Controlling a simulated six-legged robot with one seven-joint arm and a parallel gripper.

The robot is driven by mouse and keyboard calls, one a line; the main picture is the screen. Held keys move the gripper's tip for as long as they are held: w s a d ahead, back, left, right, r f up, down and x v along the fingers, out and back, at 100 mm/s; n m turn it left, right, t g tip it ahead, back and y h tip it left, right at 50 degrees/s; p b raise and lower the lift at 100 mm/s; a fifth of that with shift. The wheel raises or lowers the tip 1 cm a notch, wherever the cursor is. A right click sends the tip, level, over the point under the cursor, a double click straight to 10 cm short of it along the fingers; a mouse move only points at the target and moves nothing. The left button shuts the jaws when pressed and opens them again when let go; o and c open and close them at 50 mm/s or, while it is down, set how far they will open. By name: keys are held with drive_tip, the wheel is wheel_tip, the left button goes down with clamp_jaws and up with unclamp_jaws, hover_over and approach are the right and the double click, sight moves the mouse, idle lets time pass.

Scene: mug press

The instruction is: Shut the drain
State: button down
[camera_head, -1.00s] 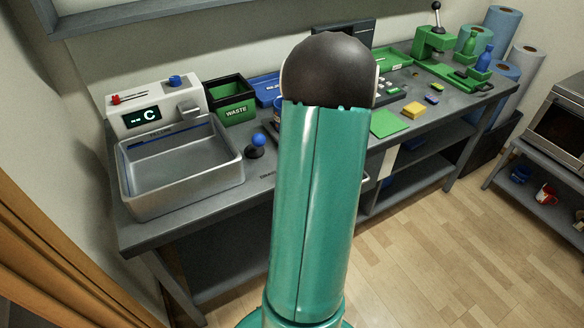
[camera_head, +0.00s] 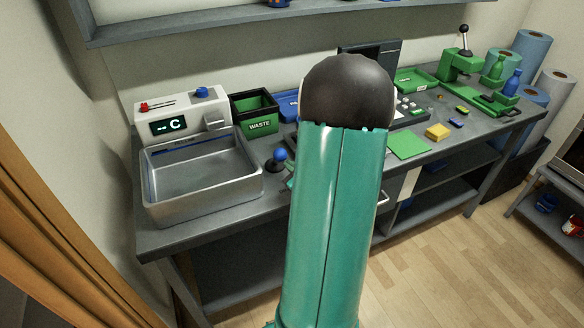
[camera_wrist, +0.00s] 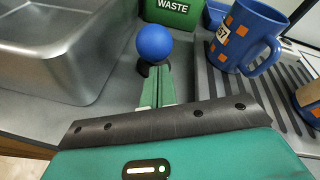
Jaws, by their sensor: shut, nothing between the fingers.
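The drain lever has a blue ball knob (camera_head: 280,154) on a dark base (camera_head: 274,166), standing on the bench just right of the metal sink (camera_head: 205,205). In the wrist view the blue knob (camera_wrist: 154,43) is straight ahead of my gripper (camera_wrist: 157,72). The green fingers are together and empty, their tips close to the knob and its base. I cannot tell whether they touch it. In the head view my arm hides most of the gripper; a bit of green shows beside the lever. The sink wall (camera_wrist: 85,75) is left of the fingers.
A green WASTE bin (camera_head: 255,113) stands behind the lever. A blue and orange mug (camera_wrist: 245,35) stands on a slatted rack (camera_wrist: 225,85) right of the fingers. The sink's control panel (camera_head: 183,118) reads "-- C". A green mat (camera_head: 408,145) lies farther right.

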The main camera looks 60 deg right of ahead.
drive_tip(key=shift+d, duration=0.1)
drive_tip(key=shift+w+r+g, duration=0.15)
drive_tip(key=shift+r+g, duration=0.1)
drive_tip(key=shift+g, duration=0.15)
drive_tip(key=shift+w+d+r+g+y, duration=0.1)
drive_tip(key=shift+w+r+g+y, duration=0.05)
drive_tip(key=shift+r+g+y, duration=0.15)
drive_tip(key=shift+w+d+r+g, duration=0.15)
drive_tip(key=shift+w+r+g, duration=0.1)
drive_tip(key=shift+r+g, duration=0.1)
drive_tip(key=w+d+r+g+y, duration=0.2)
drive_tip(key=w+d+r+g, duration=0.1)
drive_tip(key=w, duration=0.6)
drive_tip(key=shift+d+r+m+g+y, duration=0.2)
drive_tip(key=shift+d+m+g+y, duration=0.15)
drive_tip(key=shift+d+g, duration=0.55)
idle(0.7)
